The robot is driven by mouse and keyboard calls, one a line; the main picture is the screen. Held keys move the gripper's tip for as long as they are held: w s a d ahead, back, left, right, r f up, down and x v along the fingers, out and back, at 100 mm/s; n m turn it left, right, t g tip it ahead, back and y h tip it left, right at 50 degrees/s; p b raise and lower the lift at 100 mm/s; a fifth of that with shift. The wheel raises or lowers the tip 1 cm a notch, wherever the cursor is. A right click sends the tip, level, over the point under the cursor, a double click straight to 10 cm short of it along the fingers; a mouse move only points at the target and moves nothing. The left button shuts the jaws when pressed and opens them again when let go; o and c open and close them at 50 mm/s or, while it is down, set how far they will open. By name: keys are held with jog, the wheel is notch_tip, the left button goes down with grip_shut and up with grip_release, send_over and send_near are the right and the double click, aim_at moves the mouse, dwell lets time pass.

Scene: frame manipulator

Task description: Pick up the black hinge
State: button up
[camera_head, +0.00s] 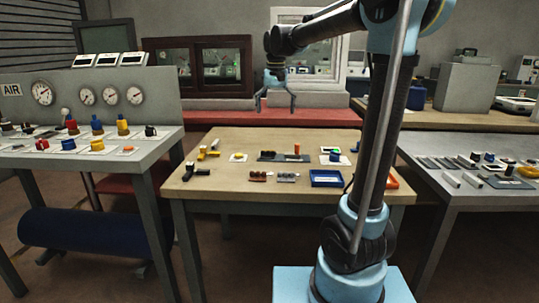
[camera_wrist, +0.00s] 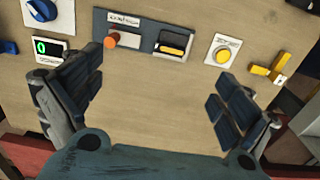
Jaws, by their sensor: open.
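The black hinge (camera_head: 191,169) lies at the left front of the wooden table (camera_head: 240,203). It appears to have an upright part and a flat arm pointing right, like the yellow hinge-like piece (camera_head: 203,153) just behind it. The black hinge is not visible in the wrist view. My gripper (camera_head: 277,106) is open and empty, pointing down above the back of the table, behind and to the right of the black hinge. In the wrist view my gripper (camera_wrist: 157,92) shows its two fingers spread wide over bare tabletop.
The yellow piece (camera_wrist: 268,69) is near the right side of the wrist view. A yellow button plate (camera_wrist: 222,62) and a grey switch panel (camera_wrist: 134,51) sit nearby. A blue tray (camera_head: 326,184) is at the table's right front. Side benches with parts stand left and right.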

jog(key=w+a, duration=0.2)
send_over(271, 151)
jog(key=f, duration=1)
jog(key=shift+w+f, duration=0.2)
jog(key=shift+f, duration=0.1)
jog(key=shift+s+f, duration=0.2)
jog(key=shift+f, duration=3)
jog(key=c, duration=1.5)
jog(key=shift+r, duration=0.1)
